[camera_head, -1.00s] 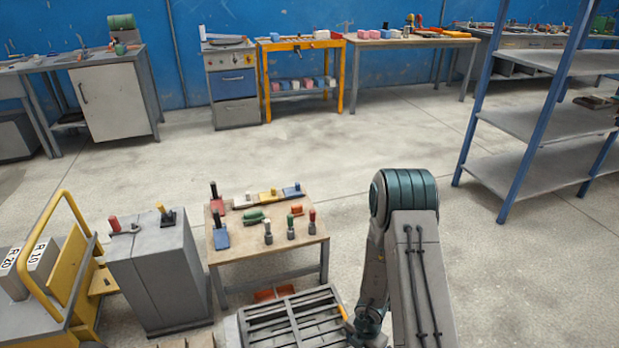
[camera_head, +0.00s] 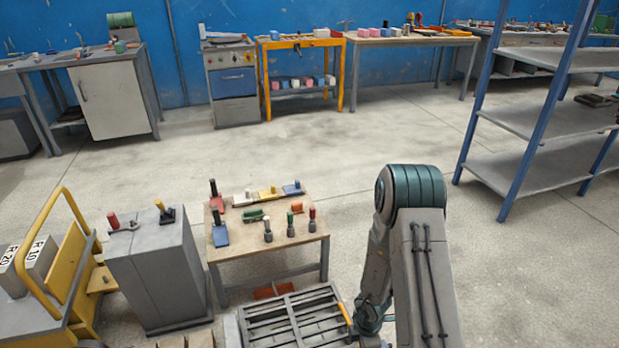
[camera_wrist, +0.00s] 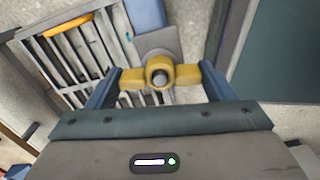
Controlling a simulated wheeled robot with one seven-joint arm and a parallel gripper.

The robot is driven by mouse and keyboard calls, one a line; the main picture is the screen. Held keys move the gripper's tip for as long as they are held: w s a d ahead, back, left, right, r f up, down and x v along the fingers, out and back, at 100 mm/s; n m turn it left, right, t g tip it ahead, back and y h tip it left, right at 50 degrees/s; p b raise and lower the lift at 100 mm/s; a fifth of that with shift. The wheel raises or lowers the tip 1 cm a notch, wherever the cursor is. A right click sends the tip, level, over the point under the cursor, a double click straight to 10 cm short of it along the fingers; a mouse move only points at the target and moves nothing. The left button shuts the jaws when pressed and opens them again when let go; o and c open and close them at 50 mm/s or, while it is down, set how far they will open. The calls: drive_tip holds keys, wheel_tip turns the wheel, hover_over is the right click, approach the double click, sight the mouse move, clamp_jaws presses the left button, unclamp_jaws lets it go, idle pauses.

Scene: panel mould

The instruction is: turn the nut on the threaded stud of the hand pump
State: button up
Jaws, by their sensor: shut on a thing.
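In the wrist view, a yellow nut (camera_wrist: 188,74) with two arms sits around the round grey end of the threaded stud (camera_wrist: 159,78). My gripper (camera_wrist: 160,80) has its blue-grey fingers on either side of the nut, shut on its two arms. A grey plate (camera_wrist: 158,41) and a blue part (camera_wrist: 146,13) show behind the nut, probably parts of the hand pump. The rest of the pump is hidden or out of frame.
A slatted grey panel (camera_head: 293,318) with a yellow bar (camera_head: 345,317) lies beside my arm. Behind it stands a small wooden table (camera_head: 285,238) with several coloured tools. A grey cabinet (camera_head: 160,275) and yellow trolley (camera_head: 62,262) are at left, a blue-framed shelf (camera_head: 545,120) at right. The middle floor is clear.

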drive_tip(key=o, duration=1)
drive_tip(key=shift+o, duration=0.2)
wheel_tip(320, 180, up, 14)
drive_tip(key=p, duration=0.5)
